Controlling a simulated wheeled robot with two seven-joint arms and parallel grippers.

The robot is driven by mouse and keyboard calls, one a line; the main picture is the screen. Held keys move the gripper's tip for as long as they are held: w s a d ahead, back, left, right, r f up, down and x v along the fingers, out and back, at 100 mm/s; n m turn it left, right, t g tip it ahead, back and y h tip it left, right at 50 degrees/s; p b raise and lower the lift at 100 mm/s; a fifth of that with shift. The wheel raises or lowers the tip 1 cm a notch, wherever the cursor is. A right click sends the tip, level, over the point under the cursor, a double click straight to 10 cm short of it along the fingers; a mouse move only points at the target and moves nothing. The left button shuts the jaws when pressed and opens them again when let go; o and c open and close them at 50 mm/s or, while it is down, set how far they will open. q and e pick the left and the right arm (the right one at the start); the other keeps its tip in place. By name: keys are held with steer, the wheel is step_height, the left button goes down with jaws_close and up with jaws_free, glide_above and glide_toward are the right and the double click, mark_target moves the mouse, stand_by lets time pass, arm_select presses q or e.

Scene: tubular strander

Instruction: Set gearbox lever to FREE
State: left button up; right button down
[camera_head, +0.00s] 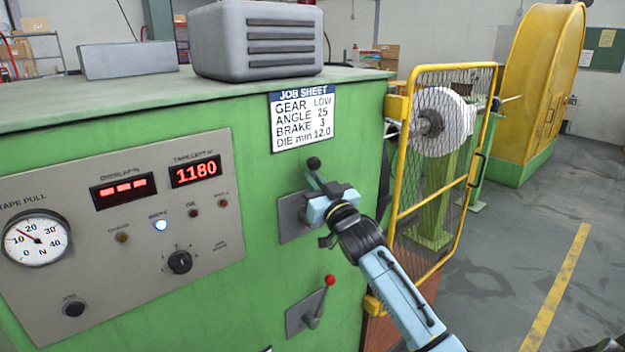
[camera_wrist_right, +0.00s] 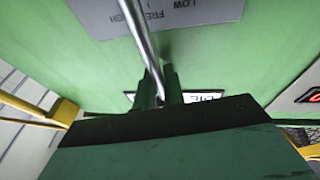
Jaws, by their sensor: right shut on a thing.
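The gearbox lever (camera_head: 314,163) has a black knob and stands on a grey plate (camera_head: 291,228) on the green machine front, below the job sheet. My right gripper (camera_head: 320,190) is shut on the lever just below its knob. In the right wrist view, the lever's metal rod (camera_wrist_right: 141,38) runs down between the dark fingers (camera_wrist_right: 160,88). The label plate (camera_wrist_right: 205,18) there reads LOW and partly FREE and HIGH. The rod crosses the plate near the FREE and HIGH words; its exact setting is unclear. My left gripper is not in view.
The job sheet (camera_head: 302,120) reads GEAR LOW. A second lever with a red knob (camera_head: 330,281) sits below my right gripper. A yellow mesh guard (camera_head: 440,170) stands close to the right. A control panel (camera_head: 110,270) with a gauge and displays lies to the left.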

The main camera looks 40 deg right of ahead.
steer(key=c, duration=1.5)
jaws_free()
steer(key=b+v, duration=0.2)
steer(key=v, duration=1.1)
steer(key=shift+s, duration=0.15)
steer(key=shift+f, duration=0.1)
